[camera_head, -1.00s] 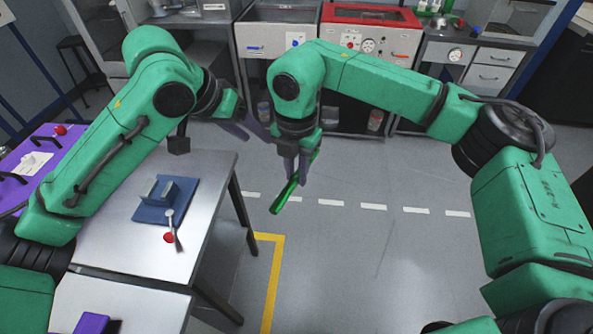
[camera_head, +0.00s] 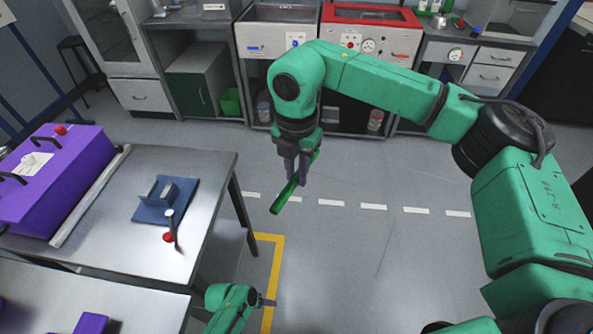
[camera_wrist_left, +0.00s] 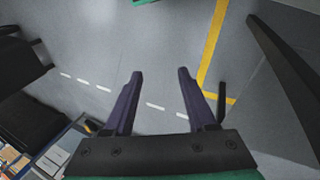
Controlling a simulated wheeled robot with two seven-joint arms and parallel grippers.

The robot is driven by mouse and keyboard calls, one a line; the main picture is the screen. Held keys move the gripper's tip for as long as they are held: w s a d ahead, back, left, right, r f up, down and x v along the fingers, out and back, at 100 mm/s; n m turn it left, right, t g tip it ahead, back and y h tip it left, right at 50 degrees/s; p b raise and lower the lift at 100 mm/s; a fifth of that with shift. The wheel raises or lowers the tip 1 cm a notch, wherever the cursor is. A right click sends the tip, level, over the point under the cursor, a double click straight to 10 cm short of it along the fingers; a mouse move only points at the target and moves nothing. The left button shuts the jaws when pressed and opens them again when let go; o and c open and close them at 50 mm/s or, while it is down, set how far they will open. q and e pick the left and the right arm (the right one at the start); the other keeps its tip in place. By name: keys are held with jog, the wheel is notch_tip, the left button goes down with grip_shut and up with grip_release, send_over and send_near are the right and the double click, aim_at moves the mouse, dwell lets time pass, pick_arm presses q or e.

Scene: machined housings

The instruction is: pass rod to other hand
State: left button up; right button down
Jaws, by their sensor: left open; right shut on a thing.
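The green rod (camera_head: 285,195) is held in my right gripper (camera_head: 296,174) in the head view, tilted with its lower end toward the bottom left, above the open floor to the right of the table. My right gripper is shut on it, fingers pointing down. My left gripper (camera_head: 270,302) is low in the head view, below the rod and well apart from it. In the left wrist view my left gripper (camera_wrist_left: 160,80) shows two dark purple fingers spread wide, with nothing but floor between them.
A steel table (camera_head: 130,235) at left carries a blue fixture (camera_head: 150,208) and a lever with a red knob (camera_head: 169,237). A purple housing (camera_head: 60,190) sits farther left. Cabinets and a red-topped machine (camera_head: 370,14) line the back. The floor in the middle is clear.

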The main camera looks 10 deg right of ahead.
pick_arm(q)
jog(key=s+a+f+y, duration=0.2)
jog(key=s+a+f, duration=0.3)
jog(key=s+a, duration=0.5)
jog(key=s+a+f+y, duration=0.2)
jog(key=s+a+f, duration=0.3)
jog(key=s+a, duration=0.5)
jog(key=shift+a+t+y, duration=0.3)
jog(key=shift+a, duration=0.2)
jog(key=shift+w, duration=0.1)
